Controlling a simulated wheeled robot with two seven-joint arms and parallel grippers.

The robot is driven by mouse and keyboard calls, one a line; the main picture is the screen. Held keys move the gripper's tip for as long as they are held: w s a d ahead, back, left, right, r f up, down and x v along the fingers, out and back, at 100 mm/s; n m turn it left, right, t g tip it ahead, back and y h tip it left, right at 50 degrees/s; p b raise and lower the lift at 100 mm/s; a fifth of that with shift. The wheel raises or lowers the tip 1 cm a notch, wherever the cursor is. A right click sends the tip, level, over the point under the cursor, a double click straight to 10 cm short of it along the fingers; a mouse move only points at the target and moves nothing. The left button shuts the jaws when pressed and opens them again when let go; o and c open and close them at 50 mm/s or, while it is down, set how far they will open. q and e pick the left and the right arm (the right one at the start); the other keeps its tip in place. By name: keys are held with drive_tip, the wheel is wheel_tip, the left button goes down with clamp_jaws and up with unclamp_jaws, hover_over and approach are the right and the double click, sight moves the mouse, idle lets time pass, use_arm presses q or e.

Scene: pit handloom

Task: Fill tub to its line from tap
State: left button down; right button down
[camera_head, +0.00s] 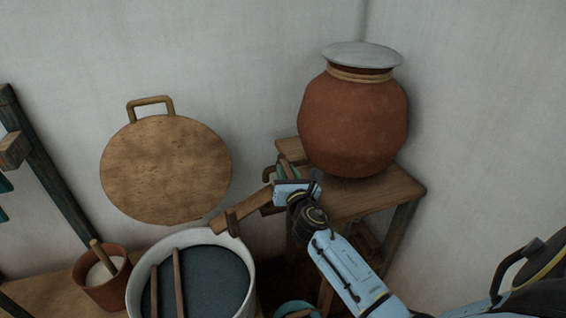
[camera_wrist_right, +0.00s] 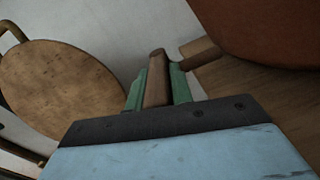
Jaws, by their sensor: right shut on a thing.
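The tub (camera_head: 248,247) is a pale round vessel at the bottom of the head view. Dark liquid or a dark interior shows below its rim, with two wooden strips in front; I cannot make out a fill line. A wooden spout (camera_head: 241,210) reaches from below the clay pot (camera_head: 352,125) toward the tub's rim. I cannot see a water stream. My right gripper (camera_head: 284,170) is shut on the brown tap handle beside the pot. In the right wrist view the handle (camera_wrist_right: 156,75) stands between the green fingers. My left gripper is not in view.
The pot, with a grey lid (camera_head: 361,55), stands on a wooden stool (camera_head: 398,186) by the wall. A round wooden lid with a handle (camera_head: 165,170) is behind the tub. A small clay pot with a stick (camera_head: 104,290) is left of the tub.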

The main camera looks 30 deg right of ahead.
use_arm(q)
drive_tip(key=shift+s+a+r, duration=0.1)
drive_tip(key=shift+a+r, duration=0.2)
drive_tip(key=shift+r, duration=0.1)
use_arm(e)
drive_tip(key=shift+s+d+n+t+y, duration=0.1)
drive_tip(key=shift+d+n+t+y, duration=0.2)
drive_tip(key=shift+n+y, duration=0.45)
drive_tip(key=shift+y, duration=0.25)
drive_tip(key=c, duration=1.2)
unclamp_jaws()
drive_tip(key=shift+c, duration=0.2)
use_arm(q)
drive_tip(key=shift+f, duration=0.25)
use_arm(e)
drive_tip(key=v, duration=1.3)
drive_tip(key=shift+s, duration=0.2)
drive_tip(key=shift+a, duration=0.1)
drive_tip(key=shift+m, duration=0.35)
